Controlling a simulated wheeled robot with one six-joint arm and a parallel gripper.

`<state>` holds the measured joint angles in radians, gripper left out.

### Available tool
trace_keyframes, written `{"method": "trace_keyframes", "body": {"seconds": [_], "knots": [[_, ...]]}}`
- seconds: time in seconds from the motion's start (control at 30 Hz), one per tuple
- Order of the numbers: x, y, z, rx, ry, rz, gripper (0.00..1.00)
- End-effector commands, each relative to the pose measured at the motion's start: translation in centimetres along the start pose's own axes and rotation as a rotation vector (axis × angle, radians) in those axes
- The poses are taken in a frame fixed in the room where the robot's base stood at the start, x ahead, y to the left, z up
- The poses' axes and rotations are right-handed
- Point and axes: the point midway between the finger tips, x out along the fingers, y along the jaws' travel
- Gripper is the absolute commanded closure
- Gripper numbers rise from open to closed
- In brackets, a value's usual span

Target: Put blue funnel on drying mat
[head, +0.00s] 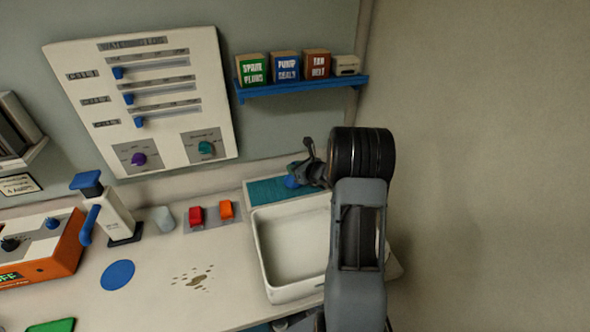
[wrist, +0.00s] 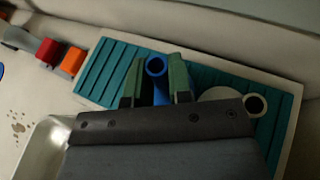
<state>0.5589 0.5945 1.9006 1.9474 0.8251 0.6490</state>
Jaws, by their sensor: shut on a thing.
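The blue funnel (wrist: 156,68) is between the fingers of my gripper (wrist: 157,82) in the wrist view, with its round opening facing the camera. My gripper is shut on it. In the head view the blue funnel (head: 292,181) shows at the tip of my gripper (head: 299,174), over the teal drying mat (head: 265,191). The ribbed drying mat also shows in the wrist view (wrist: 104,70), behind and around the funnel. Whether the funnel touches the mat I cannot tell, as my gripper hides its lower part.
A white basin (head: 268,268) lies in front of the mat. A round whitish piece (wrist: 220,94) and a pale tube-like thing (wrist: 256,104) are at the mat's right. Red (head: 197,215) and orange (head: 226,209) switches stand left of it. A shelf (head: 300,88) with boxes hangs above.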

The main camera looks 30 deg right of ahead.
Motion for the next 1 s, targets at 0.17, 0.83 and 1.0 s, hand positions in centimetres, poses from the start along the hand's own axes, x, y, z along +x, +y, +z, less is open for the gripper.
{"method": "trace_keyframes", "body": {"seconds": [0.17,0.83,1.0], "knots": [[0.28,-0.03,-0.77,0.000,-0.001,-0.002,1.00],[0.37,-0.02,-1.02,0.000,-0.001,-0.002,0.55],[0.37,-0.02,-1.02,0.000,0.000,-0.002,0.55]]}}
